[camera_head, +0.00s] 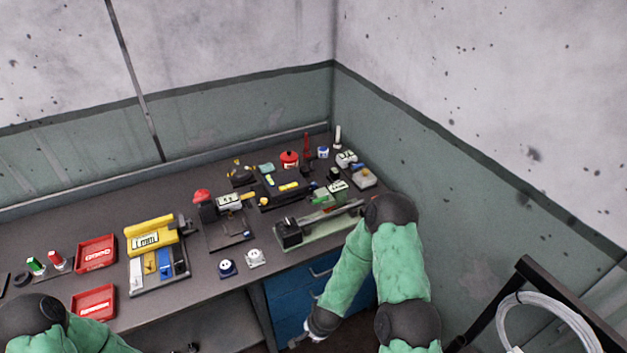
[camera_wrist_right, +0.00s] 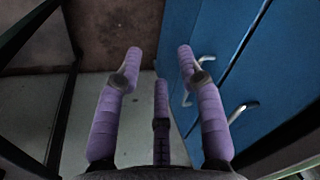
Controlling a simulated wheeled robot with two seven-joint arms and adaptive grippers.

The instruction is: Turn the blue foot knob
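A small round knob with a dark blue base and pale top (camera_head: 227,267) stands on the front part of the bench. I take it for the blue foot knob; its details are too small to read. A similar white knob (camera_head: 255,257) stands just right of it. My right gripper (camera_head: 304,340) hangs low in front of the blue drawers, below the bench top and away from the knobs. In the right wrist view its purple fingers (camera_wrist_right: 160,62) are spread, with nothing between them. My left arm enters at the bottom left; its gripper is out of frame.
The dark bench (camera_head: 110,215) also bears red trays (camera_head: 97,253), a yellow device (camera_head: 152,238), a black stand with a red knob (camera_head: 222,222) and a long fixture (camera_head: 320,226). Blue drawers with handles (camera_wrist_right: 208,58) are close to my right gripper. A coiled cable (camera_head: 550,305) hangs at right.

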